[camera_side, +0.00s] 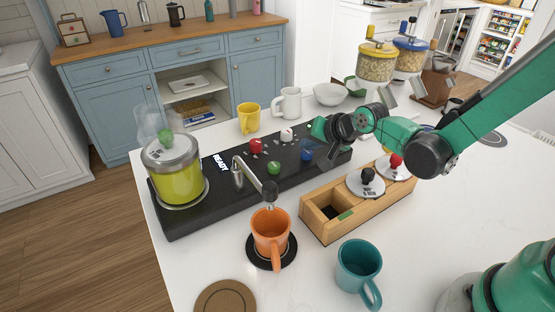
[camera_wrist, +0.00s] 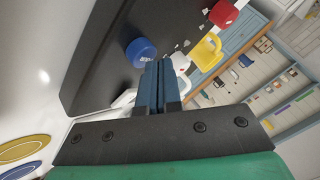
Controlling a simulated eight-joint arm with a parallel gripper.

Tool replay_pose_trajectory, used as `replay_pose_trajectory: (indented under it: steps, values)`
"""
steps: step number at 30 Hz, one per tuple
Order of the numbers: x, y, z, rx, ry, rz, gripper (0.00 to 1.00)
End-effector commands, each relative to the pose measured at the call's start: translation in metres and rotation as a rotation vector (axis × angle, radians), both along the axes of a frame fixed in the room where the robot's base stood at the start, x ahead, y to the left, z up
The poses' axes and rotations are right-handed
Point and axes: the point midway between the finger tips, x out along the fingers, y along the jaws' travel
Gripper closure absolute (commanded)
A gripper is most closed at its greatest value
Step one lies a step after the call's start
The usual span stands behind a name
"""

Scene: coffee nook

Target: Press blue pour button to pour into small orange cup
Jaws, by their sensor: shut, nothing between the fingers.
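The blue button (camera_side: 307,155) is a round knob on the black machine (camera_side: 215,205), whose display reads READY. It also shows in the wrist view (camera_wrist: 140,52), just left of my fingertips. My gripper (camera_wrist: 159,66) is shut and empty. In the side view it is beside the blue button at the machine's right part; whether it touches the button I cannot tell. The small orange cup (camera_side: 268,232) stands upright on a black coaster (camera_side: 288,256) under the metal spout (camera_side: 255,175). The cup's inside is partly hidden by the spout.
Red (camera_side: 256,146), green (camera_side: 274,167) and white (camera_side: 287,134) knobs are nearby. A green-yellow pot (camera_side: 176,178) stands on the machine's left end. A wooden box (camera_side: 325,225) and teal mug (camera_side: 357,264) are in front. Yellow (camera_side: 248,118) and white (camera_side: 288,103) mugs stand behind.

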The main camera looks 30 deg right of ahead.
Motion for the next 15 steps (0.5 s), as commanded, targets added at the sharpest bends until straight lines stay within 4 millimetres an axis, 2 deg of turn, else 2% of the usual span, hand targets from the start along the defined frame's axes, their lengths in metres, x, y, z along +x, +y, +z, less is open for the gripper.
replay_pose_trajectory:
  steps: [15]
  values:
    - [0.0002, 0.0, -0.0063, 0.0, 0.0, 0.0, 1.0]
